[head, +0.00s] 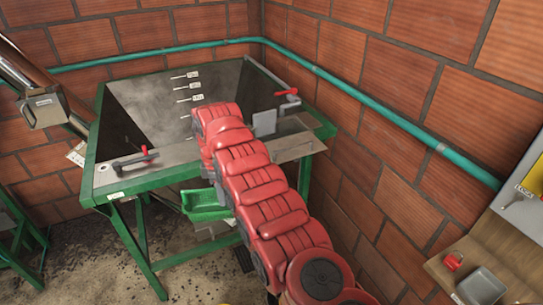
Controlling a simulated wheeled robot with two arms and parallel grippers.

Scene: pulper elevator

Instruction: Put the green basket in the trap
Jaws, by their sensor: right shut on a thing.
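The green basket (203,206) shows below the front edge of the green-framed metal hopper (150,172). I cannot tell which part of the hopper is the trap. My left gripper is not in view.
A teal pipe (375,112) runs along the brick walls. A wooden counter (490,250) with a grey tray (481,286) stands at the right. A metal tube (28,70) slants at the left.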

